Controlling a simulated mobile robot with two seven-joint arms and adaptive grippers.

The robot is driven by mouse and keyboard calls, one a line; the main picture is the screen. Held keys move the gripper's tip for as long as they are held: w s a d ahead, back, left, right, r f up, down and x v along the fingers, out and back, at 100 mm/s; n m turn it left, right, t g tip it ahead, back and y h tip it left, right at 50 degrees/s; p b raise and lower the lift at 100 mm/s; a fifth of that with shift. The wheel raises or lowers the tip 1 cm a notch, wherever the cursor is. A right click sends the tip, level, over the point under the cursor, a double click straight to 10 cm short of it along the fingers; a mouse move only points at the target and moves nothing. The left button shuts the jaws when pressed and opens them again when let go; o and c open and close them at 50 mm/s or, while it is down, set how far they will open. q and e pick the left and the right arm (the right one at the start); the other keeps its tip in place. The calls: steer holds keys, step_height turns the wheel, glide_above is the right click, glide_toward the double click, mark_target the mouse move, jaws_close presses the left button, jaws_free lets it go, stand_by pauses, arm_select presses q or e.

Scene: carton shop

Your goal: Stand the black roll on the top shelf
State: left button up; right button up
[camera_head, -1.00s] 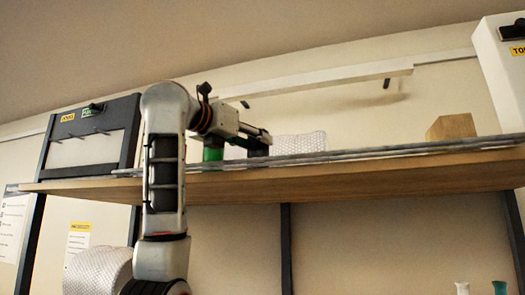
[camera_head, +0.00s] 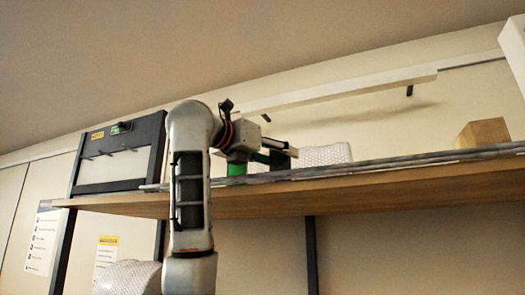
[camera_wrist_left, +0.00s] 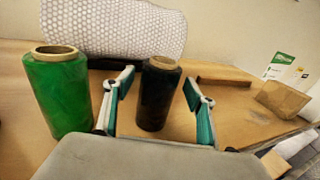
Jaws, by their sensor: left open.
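The black roll (camera_wrist_left: 158,95) stands upright on the top shelf (camera_head: 350,192). In the left wrist view it is between the two fingers of my left gripper (camera_wrist_left: 160,98), with a gap visible on each side. My left gripper is open; in the head view it (camera_head: 272,155) reaches over the shelf edge from the left, and the black roll is mostly hidden there. A green roll (camera_wrist_left: 60,92) stands upright to the left of the black one, outside the fingers; it also shows in the head view (camera_head: 237,168). My right gripper is not in view.
A bubble-wrap roll (camera_wrist_left: 115,28) lies behind both rolls. A brown carton (camera_wrist_left: 282,98) and a flat brown piece (camera_wrist_left: 224,82) are to the right. A dark-framed case (camera_head: 118,155) stands at the shelf's left end. Long strips (camera_head: 400,160) run along the front edge.

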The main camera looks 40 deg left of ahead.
arm_select(q)
steer(key=s+b, duration=0.4)
steer(key=s, duration=0.8)
steer(key=shift+a, duration=0.45)
